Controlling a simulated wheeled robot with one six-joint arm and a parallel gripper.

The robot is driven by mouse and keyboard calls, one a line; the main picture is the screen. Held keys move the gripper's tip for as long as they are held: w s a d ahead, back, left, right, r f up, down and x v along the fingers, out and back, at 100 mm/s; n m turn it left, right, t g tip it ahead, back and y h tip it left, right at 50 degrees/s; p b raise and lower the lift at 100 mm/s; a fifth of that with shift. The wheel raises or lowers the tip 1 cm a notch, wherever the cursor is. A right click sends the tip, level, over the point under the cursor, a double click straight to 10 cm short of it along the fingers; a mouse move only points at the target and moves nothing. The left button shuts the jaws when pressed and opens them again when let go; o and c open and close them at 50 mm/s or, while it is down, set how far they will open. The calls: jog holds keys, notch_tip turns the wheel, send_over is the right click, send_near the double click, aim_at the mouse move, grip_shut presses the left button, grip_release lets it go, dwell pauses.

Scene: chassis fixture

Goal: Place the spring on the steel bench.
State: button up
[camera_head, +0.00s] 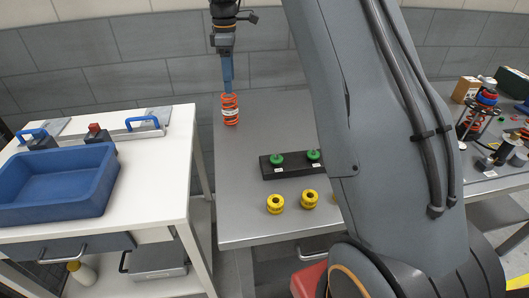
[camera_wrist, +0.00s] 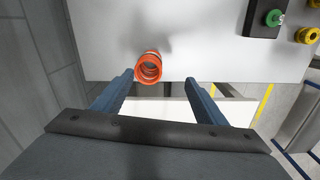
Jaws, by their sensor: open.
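An orange coil spring (camera_head: 231,110) with a white band stands upright on the steel bench (camera_head: 245,215), near its back left corner. In the wrist view the spring (camera_wrist: 149,66) shows its open end, close to the left fingertip and near the bench edge. My gripper (camera_head: 228,90) hangs just above the spring in the head view, with its blue fingers pointing down. In the wrist view my gripper (camera_wrist: 160,78) has its fingers spread apart with nothing clamped between them. Whether a fingertip touches the spring I cannot tell.
A black block (camera_head: 290,164) with green knobs and yellow ringed parts (camera_head: 275,204) sit on the bench, partly hidden by my arm. Left is a white table (camera_head: 150,185) with a blue bin (camera_head: 95,195) and blue-handled fixtures.

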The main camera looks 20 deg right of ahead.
jog(key=s+f+m, duration=0.3)
jog(key=s+m, duration=0.1)
jog(key=s, duration=0.8)
jog(key=s+f+m, duration=0.3)
jog(key=s+m, duration=0.2)
jog(key=s, duration=0.7)
jog(key=s+f+m+t, duration=0.1)
jog(key=s+f+m, duration=0.2)
jog(key=s, duration=0.9)
jog(key=shift+s+m, duration=0.25)
jog(key=shift+m, duration=0.85)
jog(key=shift+c, duration=0.2)
